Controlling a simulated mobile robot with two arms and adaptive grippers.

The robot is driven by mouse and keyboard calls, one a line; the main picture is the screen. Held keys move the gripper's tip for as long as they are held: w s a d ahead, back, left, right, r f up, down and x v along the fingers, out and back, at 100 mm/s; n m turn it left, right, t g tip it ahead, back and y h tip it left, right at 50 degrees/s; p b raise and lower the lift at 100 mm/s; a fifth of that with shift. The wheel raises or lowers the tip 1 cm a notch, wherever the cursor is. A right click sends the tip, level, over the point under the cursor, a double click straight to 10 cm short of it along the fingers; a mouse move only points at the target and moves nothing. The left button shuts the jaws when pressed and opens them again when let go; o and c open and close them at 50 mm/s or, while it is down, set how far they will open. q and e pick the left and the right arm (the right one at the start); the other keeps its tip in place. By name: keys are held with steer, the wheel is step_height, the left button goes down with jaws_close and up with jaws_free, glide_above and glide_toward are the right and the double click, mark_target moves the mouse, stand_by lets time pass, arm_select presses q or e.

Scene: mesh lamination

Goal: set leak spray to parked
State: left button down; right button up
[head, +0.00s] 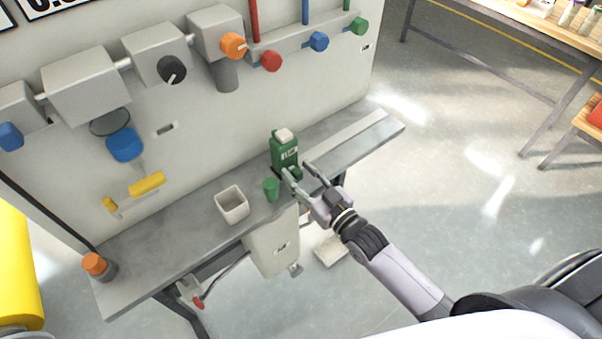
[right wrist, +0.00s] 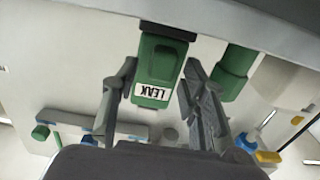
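The leak spray (head: 284,150) is a green bottle with a pale cap and a white label. It stands upright on the narrow grey shelf (head: 180,225) against the panel. My right gripper (head: 299,170) is open at the shelf's front edge, just in front of the bottle, with its fingers pointing at it. In the right wrist view, which is upside down, the bottle (right wrist: 158,68) with its LEAK label appears between the spread fingers (right wrist: 161,85). I see no clear grip on it. My left gripper is not in view.
A small green cup (head: 271,189) stands close left of the bottle, near a finger. A white open container (head: 232,205) stands further left on the shelf. An orange-capped item (head: 97,265) sits at the shelf's left end. The shelf's right end is clear.

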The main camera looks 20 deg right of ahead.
jaws_close()
stand_by(0.5)
stand_by(0.3)
